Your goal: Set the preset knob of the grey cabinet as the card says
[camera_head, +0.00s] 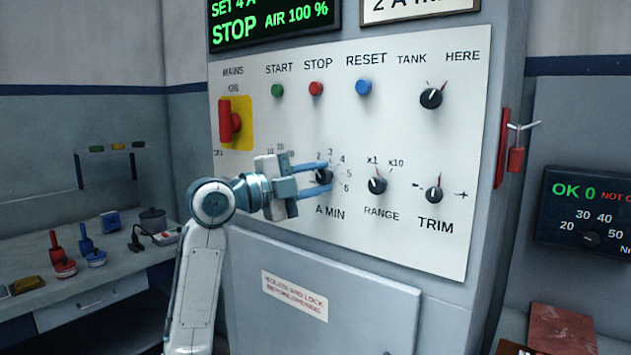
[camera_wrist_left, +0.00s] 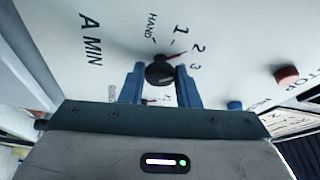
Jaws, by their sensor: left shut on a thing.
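The grey cabinet (camera_head: 455,55) has a pale panel with a black knob (camera_head: 323,177) above the label A MIN. My left gripper (camera_head: 328,178) is shut on this A MIN knob, with one blue finger on each side. The left wrist view shows the knob (camera_wrist_left: 159,72) between the fingers, with HAND, 1, 2 and 3 printed around it. A red mark lies near 1 and 2; I cannot tell the knob's exact setting. The card (camera_head: 418,8) is cut off at the top and reads "2 A M…". The display (camera_head: 275,20) reads SET 4 A, STOP, AIR 100 %.
RANGE (camera_head: 377,185) and TRIM (camera_head: 433,194) knobs sit right of the held knob. Green START (camera_head: 278,90), red STOP (camera_head: 316,88) and blue RESET (camera_head: 363,87) buttons are above. A red switch (camera_head: 230,120) is at left, a red padlock (camera_head: 516,160) at right.

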